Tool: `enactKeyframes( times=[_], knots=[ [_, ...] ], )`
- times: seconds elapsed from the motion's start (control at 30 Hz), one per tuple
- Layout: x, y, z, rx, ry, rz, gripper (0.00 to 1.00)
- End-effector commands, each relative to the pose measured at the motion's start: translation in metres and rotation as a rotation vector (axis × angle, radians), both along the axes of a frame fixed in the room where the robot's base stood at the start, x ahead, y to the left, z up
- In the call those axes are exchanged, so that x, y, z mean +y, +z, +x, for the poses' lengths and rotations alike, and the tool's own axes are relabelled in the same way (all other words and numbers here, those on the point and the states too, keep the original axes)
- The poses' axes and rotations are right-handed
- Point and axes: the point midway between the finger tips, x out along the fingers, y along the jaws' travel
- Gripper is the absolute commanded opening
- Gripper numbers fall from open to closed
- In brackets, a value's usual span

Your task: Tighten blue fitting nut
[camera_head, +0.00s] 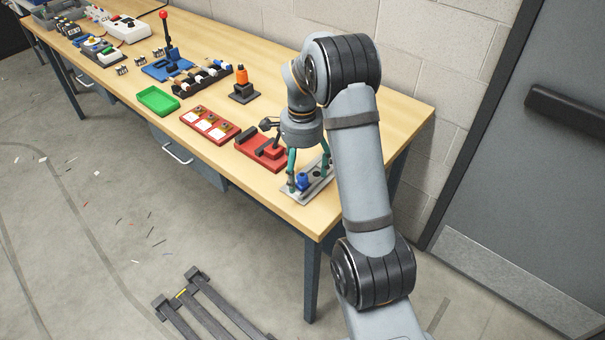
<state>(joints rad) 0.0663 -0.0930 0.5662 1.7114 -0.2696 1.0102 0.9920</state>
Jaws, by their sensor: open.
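The blue fitting nut (303,180) stands on a light grey plate (317,190) near the table's right front corner. My gripper (305,182) points down above the plate, its two teal fingers spread to either side of the nut. The jaws are open. The fingertips are close to the nut, but I cannot tell if they touch it. My gripper and arm hide part of the plate, and the nut's thread is too small to make out.
A red base with dark parts (264,150) lies just left of the plate. Further left are a red tray with white squares (209,125), an orange-topped post (242,84) and a green tray (158,101). The table's front edge is close to the plate. A block wall runs behind.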

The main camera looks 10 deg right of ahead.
Motion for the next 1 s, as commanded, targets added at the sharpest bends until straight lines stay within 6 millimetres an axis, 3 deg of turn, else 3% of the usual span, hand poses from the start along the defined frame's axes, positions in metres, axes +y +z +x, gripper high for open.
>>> enactKeyframes(
  times=[0.7,1.0],
  knots=[
    [0.000,0.064,0.000,-0.001,0.001,-0.001,0.77],
    [0.000,0.067,0.000,0.000,0.000,0.000,0.77]
  ],
)
